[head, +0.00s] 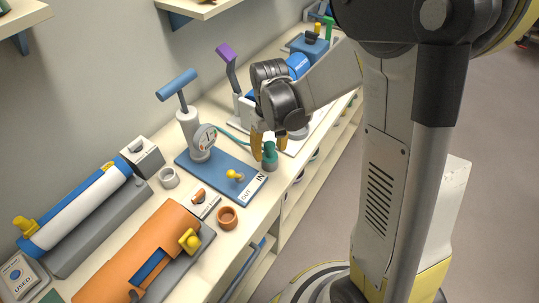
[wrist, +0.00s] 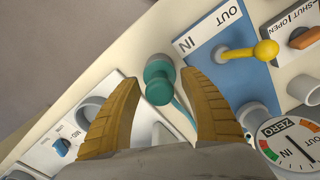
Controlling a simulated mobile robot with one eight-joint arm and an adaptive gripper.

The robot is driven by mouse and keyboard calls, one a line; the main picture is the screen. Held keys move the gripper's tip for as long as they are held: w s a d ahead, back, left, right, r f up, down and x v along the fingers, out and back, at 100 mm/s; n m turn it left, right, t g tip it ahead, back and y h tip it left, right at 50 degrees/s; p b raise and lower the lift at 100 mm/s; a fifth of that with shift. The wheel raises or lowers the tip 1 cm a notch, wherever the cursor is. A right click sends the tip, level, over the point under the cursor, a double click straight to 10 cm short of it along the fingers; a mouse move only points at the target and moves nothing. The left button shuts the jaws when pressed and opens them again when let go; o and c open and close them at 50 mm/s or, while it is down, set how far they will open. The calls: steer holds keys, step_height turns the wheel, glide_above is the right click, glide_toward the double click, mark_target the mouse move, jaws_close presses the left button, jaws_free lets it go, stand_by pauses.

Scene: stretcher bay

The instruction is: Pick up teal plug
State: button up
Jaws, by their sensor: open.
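The teal plug (wrist: 158,82) stands at the edge of the blue pump base, near the "IN" label, with a teal hose running from it. In the wrist view it lies between the two yellow fingers of my gripper (wrist: 160,105), which are apart, with a gap on each side of it. In the head view the plug (head: 269,155) shows just below and beside my gripper (head: 268,143), partly behind a finger. From these views I cannot tell whether a finger touches it.
The blue pump base (head: 222,174) carries a gauge (head: 206,137) and a yellow lever (head: 236,175). A white device (wrist: 75,125) with a blue knob is close on the other side. An orange cylinder (head: 140,252), an orange ring (head: 227,217) and a grey ring (head: 168,177) share the bench.

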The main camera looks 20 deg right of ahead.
steer(key=shift+f, duration=0.3)
jaws_close()
steer(key=shift+r, duration=0.15)
